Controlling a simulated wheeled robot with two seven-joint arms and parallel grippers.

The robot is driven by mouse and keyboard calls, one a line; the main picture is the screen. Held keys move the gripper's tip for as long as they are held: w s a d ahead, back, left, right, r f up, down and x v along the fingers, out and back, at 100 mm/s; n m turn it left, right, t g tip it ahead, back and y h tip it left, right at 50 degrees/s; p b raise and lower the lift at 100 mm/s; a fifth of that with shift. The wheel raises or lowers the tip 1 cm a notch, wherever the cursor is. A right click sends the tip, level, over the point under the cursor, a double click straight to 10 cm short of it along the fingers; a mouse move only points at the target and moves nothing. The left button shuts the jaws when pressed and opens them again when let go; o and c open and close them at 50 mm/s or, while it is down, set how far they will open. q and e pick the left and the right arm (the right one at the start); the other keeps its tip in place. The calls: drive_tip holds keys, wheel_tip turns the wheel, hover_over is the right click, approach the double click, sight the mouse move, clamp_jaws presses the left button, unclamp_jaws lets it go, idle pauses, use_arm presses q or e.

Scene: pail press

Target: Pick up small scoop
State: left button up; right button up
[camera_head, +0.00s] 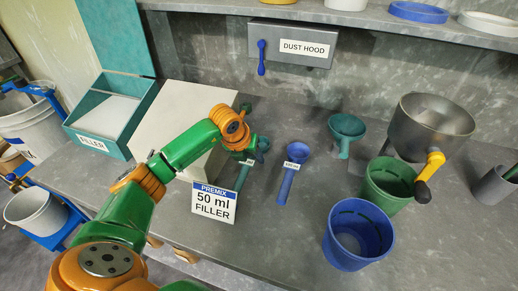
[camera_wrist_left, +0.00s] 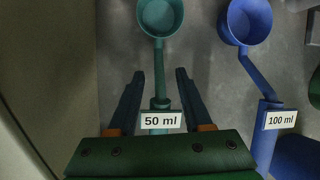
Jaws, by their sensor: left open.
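The small scoop is teal and labelled 50 ml. Its bowl (camera_head: 263,144) and handle (camera_head: 241,178) show on the grey counter in the head view. In the left wrist view, the small scoop's bowl (camera_wrist_left: 161,17) is at the top and its handle runs down toward the gripper. My left gripper (camera_wrist_left: 159,80) is open, with one finger on each side of the handle and gaps between. In the head view, my left arm's wrist partly hides the area beside the scoop. My right gripper is not in view.
A blue 100 ml scoop (camera_head: 288,181) lies close to the right. A teal funnel-like cup (camera_head: 346,127), green pail (camera_head: 387,186), blue pail (camera_head: 357,236) and grey hopper (camera_head: 431,122) stand farther right. A pale box (camera_head: 172,115) and the 50 ml filler sign (camera_head: 214,203) are close by.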

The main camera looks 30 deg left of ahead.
use_arm(q)
clamp_jaws()
drive_tip(key=shift+r, duration=0.1)
wheel_tip(320, 180, up, 9)
drive_tip(key=shift+w+r+b, duration=0.1)
drive_tip(key=shift+r+b, duration=0.1)
drive_tip(key=shift+b, duration=0.4)
drive_tip(key=f, duration=0.2)
drive_tip(key=f+g, duration=0.1)
drive_tip(key=f, duration=0.2)
drive_tip(key=f+g, duration=0.1)
drive_tip(key=f, duration=0.1)
drive_tip(key=shift+w+a+f, duration=0.15)
drive_tip(key=shift+w, duration=0.2)
drive_tip(key=shift+f, duration=0.55)
unclamp_jaws()
